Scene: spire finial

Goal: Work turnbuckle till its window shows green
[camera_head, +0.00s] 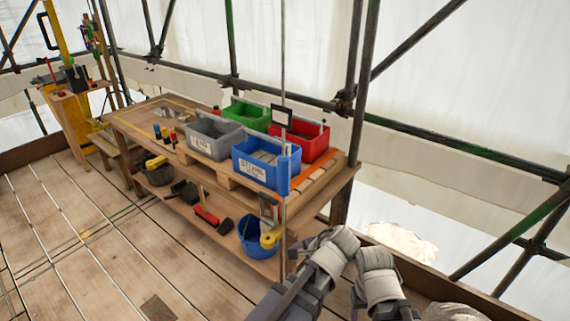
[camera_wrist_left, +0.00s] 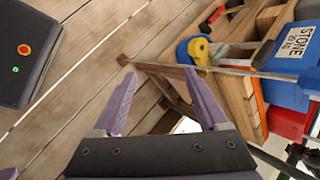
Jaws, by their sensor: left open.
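A thin upright rod (camera_head: 283,60) stands at the near corner of the workbench, with a blue cylinder (camera_head: 283,175) on it and a small black-framed plate (camera_head: 281,114) higher up. This may be the turnbuckle; I cannot make out a window or its colour. In the head view grey arm links (camera_head: 330,262) show low in the middle; the fingertips are unclear there.
The workbench (camera_head: 340,180) holds grey (camera_head: 213,137), green (camera_head: 246,114), blue (camera_head: 262,165) and red (camera_head: 312,140) bins. A blue bucket (camera_head: 254,238) and a yellow item (camera_head: 271,238) are on its lower shelf. Scaffold poles (camera_head: 440,130) stand behind. The plank floor (camera_head: 90,250) at left is clear.

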